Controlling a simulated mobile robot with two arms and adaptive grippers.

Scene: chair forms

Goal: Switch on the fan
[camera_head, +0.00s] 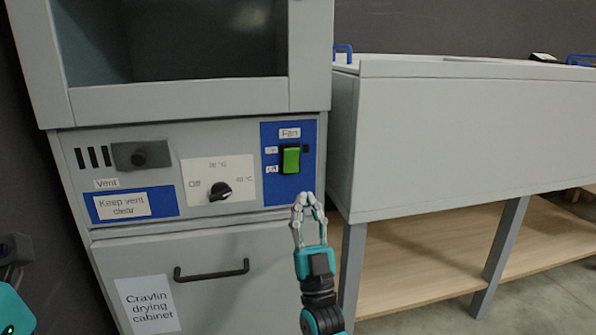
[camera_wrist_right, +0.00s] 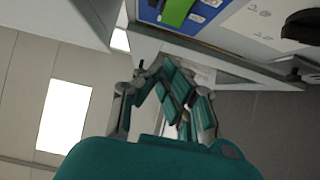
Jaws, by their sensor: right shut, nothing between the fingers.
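The fan switch (camera_head: 291,159) is a green rocker in a black frame on a blue panel (camera_head: 309,185) labelled "Fan". Two small labels sit left of it, too blurred to read surely. Its green part also shows at the top of the right wrist view (camera_wrist_right: 177,12).
The drying cabinet has a dark knob (camera_head: 219,190) left of the switch, a vent control (camera_head: 141,154) and a dark drawer handle (camera_head: 211,270) below. A grey bin (camera_head: 455,140) on legs stands close on the right, above a wooden shelf (camera_head: 430,262).

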